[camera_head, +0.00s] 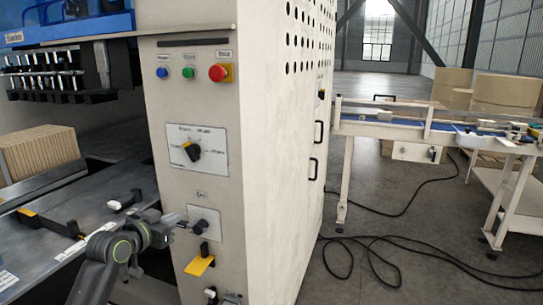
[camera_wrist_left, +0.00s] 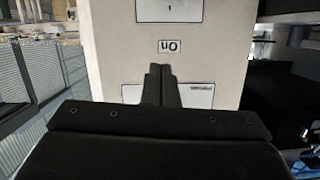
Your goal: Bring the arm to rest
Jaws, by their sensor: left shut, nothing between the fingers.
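My left arm comes in from the bottom left in the head view. Its gripper (camera_head: 184,224) is in front of the pale control cabinet (camera_head: 255,130), close to the lower switch plate (camera_head: 205,216) with a dark knob (camera_head: 198,228). I cannot tell whether it touches the knob. In the left wrist view, the two dark fingers (camera_wrist_left: 161,85) are together with nothing between them, in front of the cabinet face (camera_wrist_left: 220,50). A small label (camera_wrist_left: 169,46) reads upside down there, and the fingers partly cover a white plate (camera_wrist_left: 200,96). My right gripper is not in view.
The cabinet also carries blue, green and red buttons (camera_head: 218,73), a selector plate (camera_head: 210,145) and a yellow tag (camera_head: 199,266). A grey machine bed (camera_head: 70,255) lies at left. A conveyor (camera_head: 400,130) stands at right; black cables (camera_head: 400,245) cross the floor.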

